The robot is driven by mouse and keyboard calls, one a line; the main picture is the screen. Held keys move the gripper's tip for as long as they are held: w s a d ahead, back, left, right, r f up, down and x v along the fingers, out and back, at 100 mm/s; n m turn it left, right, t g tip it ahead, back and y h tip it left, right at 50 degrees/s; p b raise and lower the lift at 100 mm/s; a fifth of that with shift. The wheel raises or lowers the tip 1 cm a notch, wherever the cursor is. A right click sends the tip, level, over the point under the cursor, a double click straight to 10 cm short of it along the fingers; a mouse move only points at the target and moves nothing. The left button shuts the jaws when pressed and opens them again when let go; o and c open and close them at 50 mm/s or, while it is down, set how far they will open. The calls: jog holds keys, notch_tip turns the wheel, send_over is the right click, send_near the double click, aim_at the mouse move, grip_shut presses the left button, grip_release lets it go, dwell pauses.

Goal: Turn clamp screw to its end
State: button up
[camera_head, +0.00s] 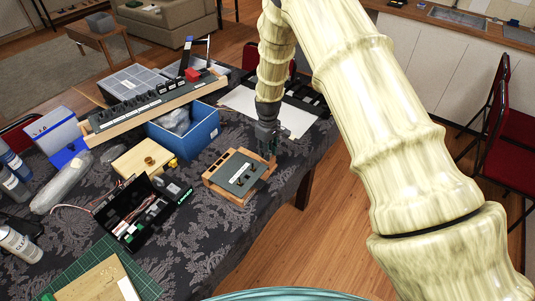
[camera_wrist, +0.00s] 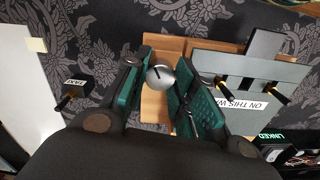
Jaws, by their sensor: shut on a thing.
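The clamp screw (camera_wrist: 160,79) shows in the wrist view as a round silver head with a dark slot, over a wooden base (camera_wrist: 155,105). My gripper (camera_wrist: 162,74) has its green-padded fingers on both sides of the head, shut on it. In the head view my gripper (camera_head: 268,143) points down at the far right corner of the grey panel (camera_head: 236,180) in its wooden frame (camera_head: 213,183). The screw is hidden there behind the fingers. The grey panel (camera_wrist: 225,65) lies right of the screw in the wrist view, with slots and brass-tipped levers.
In the head view, a blue bin (camera_head: 203,133), a long switch panel (camera_head: 150,108) and an open black box (camera_head: 130,215) stand left of the frame. Patterned cloth is clear in front.

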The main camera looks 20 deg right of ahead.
jog(key=m+b, duration=0.1)
jog(key=m, duration=0.3)
jog(key=shift+f+m, duration=0.1)
jog(key=shift+m, duration=0.2)
jog(key=m+b, duration=0.1)
jog(key=m, duration=0.3)
jog(key=shift+m, duration=0.4)
jog(key=o, duration=1.1)
jog(key=shift+c, duration=0.2)
jog(key=shift+r, duration=0.2)
notch_tip(320, 180, up, 12)
jog(key=shift+f, duration=0.1)
